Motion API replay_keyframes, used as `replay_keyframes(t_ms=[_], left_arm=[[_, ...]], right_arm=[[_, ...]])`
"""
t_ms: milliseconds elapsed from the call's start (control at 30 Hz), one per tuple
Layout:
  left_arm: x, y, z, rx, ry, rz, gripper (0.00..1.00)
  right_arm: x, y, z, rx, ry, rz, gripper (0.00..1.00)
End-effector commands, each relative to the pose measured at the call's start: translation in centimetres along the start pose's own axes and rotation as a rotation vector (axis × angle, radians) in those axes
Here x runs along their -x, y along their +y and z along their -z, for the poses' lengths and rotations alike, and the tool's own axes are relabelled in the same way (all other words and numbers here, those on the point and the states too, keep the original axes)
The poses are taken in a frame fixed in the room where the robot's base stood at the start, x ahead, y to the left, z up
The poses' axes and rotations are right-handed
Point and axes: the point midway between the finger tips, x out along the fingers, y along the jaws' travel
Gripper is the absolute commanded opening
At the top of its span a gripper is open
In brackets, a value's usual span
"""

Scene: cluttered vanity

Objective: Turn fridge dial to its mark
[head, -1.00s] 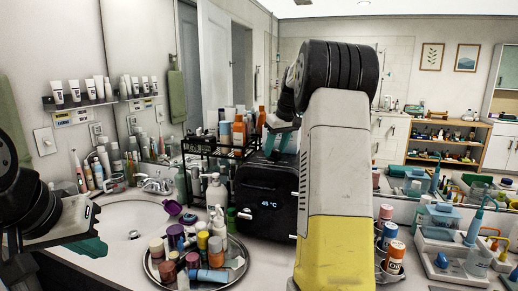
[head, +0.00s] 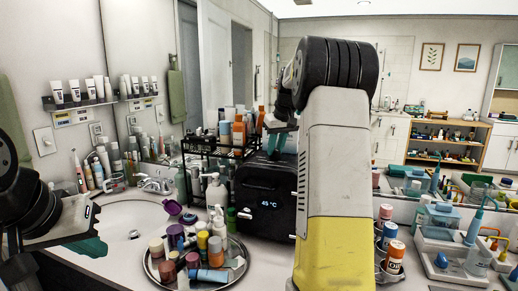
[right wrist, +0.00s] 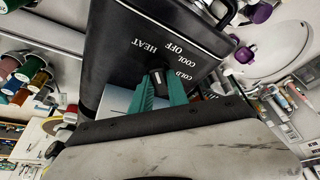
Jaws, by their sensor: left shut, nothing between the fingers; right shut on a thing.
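The fridge is a black box (head: 262,212) with a "45 °C" display, standing on the counter behind the round tray. In the right wrist view its top panel (right wrist: 130,60) carries the words HEAT, OFF, COOL and COLD. A small dark dial (right wrist: 157,77) with a pale mark sits among these words. My right gripper's teal fingers (right wrist: 160,92) are shut on the dial, one on each side. In the head view the right gripper (head: 276,150) reaches down to the fridge top, and the dial is hidden. My left gripper (head: 92,248) is shut and empty over the sink's left side.
A round tray (head: 160,280) crowded with bottles and jars stands in front of the fridge. A black wire rack (head: 200,148) with bottles is behind it. The sink (head: 125,215) is at left. Cans (head: 394,255) and a dental-tool stand (head: 445,265) fill the right side.

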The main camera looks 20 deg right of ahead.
Motion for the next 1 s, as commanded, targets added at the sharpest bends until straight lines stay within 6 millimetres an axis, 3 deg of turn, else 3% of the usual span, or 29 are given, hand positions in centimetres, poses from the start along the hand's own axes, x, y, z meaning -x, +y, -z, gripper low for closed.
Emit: replay_keyframes(t_ms=[600,1000], left_arm=[[0.00,0.00,0.00,0.000,0.000,0.000,0.00],[0.00,0.00,0.00,0.000,0.000,0.000,0.00]], right_arm=[[-0.01,-0.42,0.12,-0.477,0.000,-0.199,0.00],[-0.01,-0.43,0.14,-0.657,0.000,-0.273,0.00]])
